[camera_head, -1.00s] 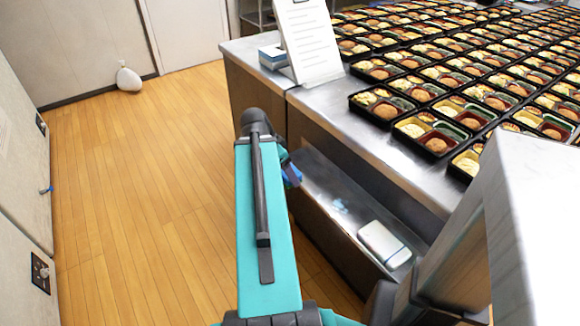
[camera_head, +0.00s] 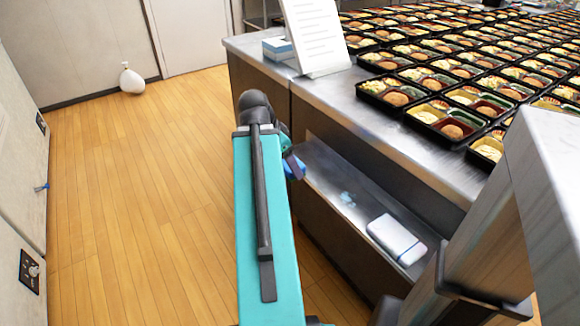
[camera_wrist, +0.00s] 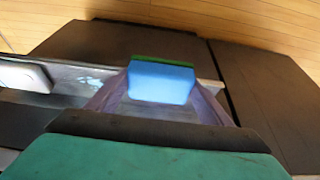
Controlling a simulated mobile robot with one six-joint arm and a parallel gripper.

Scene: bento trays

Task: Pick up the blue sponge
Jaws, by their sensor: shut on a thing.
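The blue sponge (camera_wrist: 161,83), with a green layer on its far side, is between the fingers of my gripper in the wrist view. My gripper (camera_wrist: 158,100) is shut on it, one finger on each side. Most of my gripper is hidden behind the arm there. The sponge appears held clear of the shelf.
The steel counter (camera_head: 340,105) carries many bento trays and a white sign (camera_head: 318,38). Its lower shelf (camera_head: 335,180) holds a white case (camera_head: 396,240) and a small light-blue patch. Wooden floor (camera_head: 130,190) at left is open.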

